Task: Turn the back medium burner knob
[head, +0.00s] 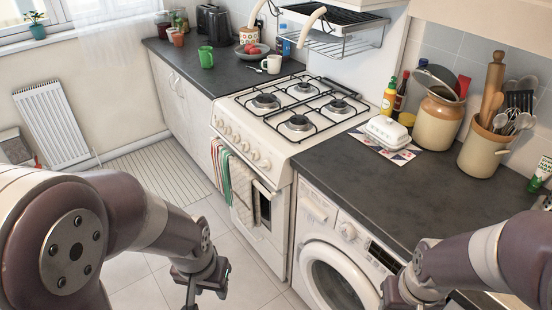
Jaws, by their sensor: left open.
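The white stove (275,172) stands in the middle of the head view. Its front panel carries a row of several cream knobs (246,147). Which knob belongs to the back medium burner cannot be told from here. The hob has several burners under black grates, including a back burner (337,106). My left gripper (190,296) is open and empty at the bottom, in front of the stove and well apart from the knobs. Its fingertips run near the picture's lower edge. My right arm's wrist (425,268) is over the washer side; its fingers do not show clearly.
Striped towels (232,180) hang on the oven handle below the knobs. A washing machine (335,250) sits under the dark counter (385,190) right of the stove. A butter dish (387,132) and utensil crock (485,150) stand on that counter. The floor before the stove is clear.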

